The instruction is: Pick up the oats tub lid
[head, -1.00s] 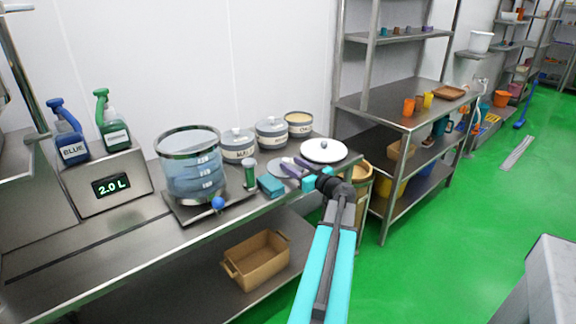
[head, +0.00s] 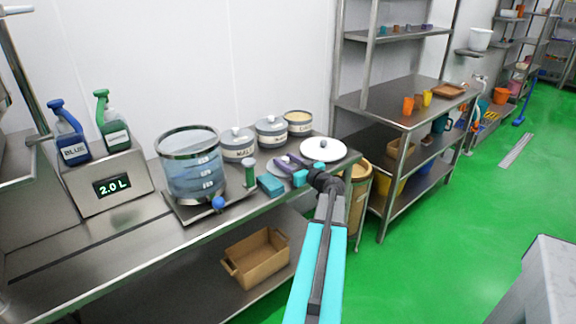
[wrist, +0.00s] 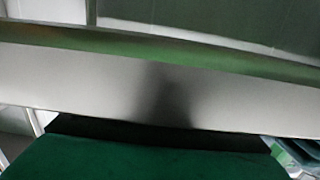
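A round white lid with a dark knob (head: 323,149) lies flat at the right end of the steel counter. The tub without a lid (head: 298,123), with pale contents, stands behind it to the left; its label is too small to read surely. My gripper (head: 308,172) is just in front of the lid, low over the counter edge. Its two teal fingertips appear apart, with nothing seen between them. In the wrist view a pale band (wrist: 80,85) crosses the picture very close, perhaps the lid's side; a dark green shape fills the bottom. Contact cannot be told.
A clear blue container (head: 190,168) stands further left. A wooden barrel (head: 360,180) is beside the counter's right end.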

